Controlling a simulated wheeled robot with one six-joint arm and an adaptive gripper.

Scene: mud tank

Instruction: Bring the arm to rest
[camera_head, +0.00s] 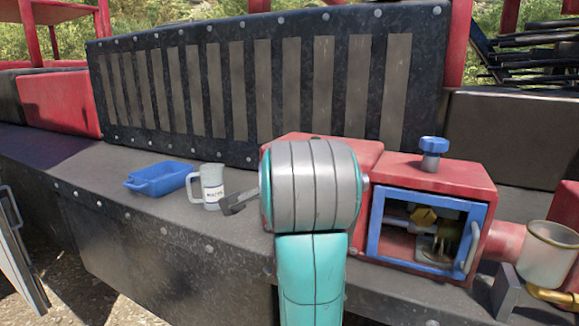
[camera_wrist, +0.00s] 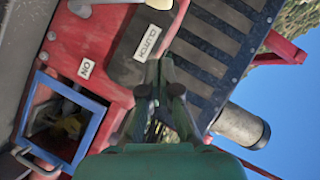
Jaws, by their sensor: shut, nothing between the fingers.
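My teal and grey arm (camera_head: 313,190) rises in the middle of the head view, in front of the red housing. My gripper (camera_wrist: 163,65) shows in the wrist view, its dark fingers shut and empty. In that view its tips overlap a dark panel with a white CLUTCH label (camera_wrist: 152,42); I cannot tell whether they touch it. In the head view the arm hides most or all of the gripper. A small dark grey piece (camera_head: 238,203) juts out left of the arm; I cannot tell what it is.
A blue tray (camera_head: 158,178) and a white mug (camera_head: 210,187) stand on the ledge left of the arm. Right are a red box with a blue-framed window (camera_head: 425,228), a blue knob (camera_head: 433,148) and a pale cup (camera_head: 549,252). A slatted dark panel (camera_head: 265,85) stands behind.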

